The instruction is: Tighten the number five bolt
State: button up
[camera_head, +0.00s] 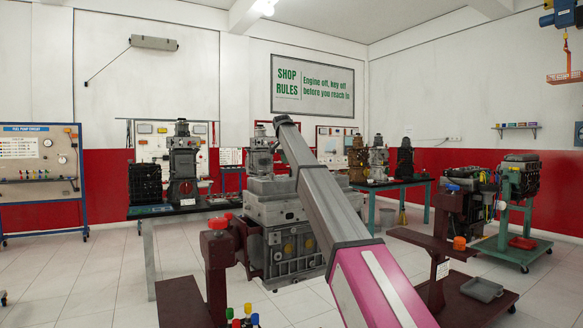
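A large grey engine (284,212) stands on a dark red stand in the middle of the head view. My own arm, grey with a magenta section, crosses in front of it and hides part of its right side. I cannot make out any numbered bolt on it. No wrench or other tightening tool can be told apart. My gripper is not visible in this view.
A dark red stand (215,270) with red knobs is close at left centre. Another engine stand with a grey tray (482,290) is at right. Green-framed benches (400,183) hold more engines behind. A panel board (40,165) stands far left. Tiled floor at lower left is mostly clear.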

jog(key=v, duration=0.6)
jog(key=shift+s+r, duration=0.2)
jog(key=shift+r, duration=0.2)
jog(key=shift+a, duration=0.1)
